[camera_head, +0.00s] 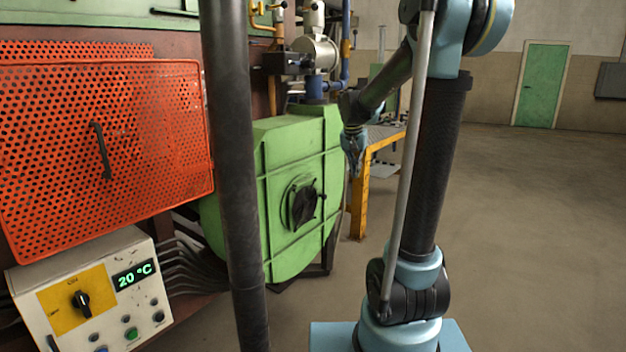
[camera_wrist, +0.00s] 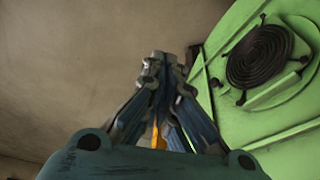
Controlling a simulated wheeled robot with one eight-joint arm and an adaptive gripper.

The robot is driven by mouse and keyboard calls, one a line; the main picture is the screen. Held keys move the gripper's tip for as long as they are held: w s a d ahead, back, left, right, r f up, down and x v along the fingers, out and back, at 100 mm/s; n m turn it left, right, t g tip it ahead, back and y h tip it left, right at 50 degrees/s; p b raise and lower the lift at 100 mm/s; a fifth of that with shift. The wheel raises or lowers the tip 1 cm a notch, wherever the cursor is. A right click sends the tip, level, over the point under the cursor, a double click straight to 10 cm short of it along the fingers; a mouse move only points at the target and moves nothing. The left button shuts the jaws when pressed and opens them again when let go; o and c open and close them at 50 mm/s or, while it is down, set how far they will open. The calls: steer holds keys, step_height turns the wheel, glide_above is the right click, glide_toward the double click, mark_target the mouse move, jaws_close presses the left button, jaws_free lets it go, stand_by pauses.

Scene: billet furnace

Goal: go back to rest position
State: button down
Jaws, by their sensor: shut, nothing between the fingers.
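My gripper (camera_head: 354,158) hangs below the end of my bent arm, in the middle of the head view, with its fingers pointing down. It is beside the round green furnace housing (camera_head: 277,160), and in the picture it overlaps the area near that housing's right edge. In the wrist view the fingertips of my gripper (camera_wrist: 160,62) meet, and nothing is between them. The green housing (camera_wrist: 225,65) with its dark spiral hub fills the right of the wrist view. I cannot tell the exact gap between gripper and housing.
A yellow-legged table (camera_head: 361,195) stands behind my gripper. An orange perforated guard (camera_head: 150,120) and a control box (camera_head: 100,300) reading 20 °C are at the left. A dark post (camera_head: 235,200) crosses the view. The floor (camera_head: 540,220) is free at the right, towards a green door (camera_head: 541,85).

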steer(key=s+d+f+n, duration=0.1)
steer(key=s+f, duration=0.3)
steer(key=s, duration=0.7)
steer(key=s+d+f+n+y, duration=0.1)
steer(key=s+f, duration=0.4)
steer(key=s, duration=0.6)
steer(key=s+d+f+n, duration=0.1)
steer(key=s+f, duration=0.4)
steer(key=s, duration=0.6)
steer(key=shift+s+d+n+g+y, duration=0.15)
steer(key=shift+d+n+g+y, duration=0.15)
steer(key=shift+n, duration=0.5)
steer(key=shift+a, duration=0.15)
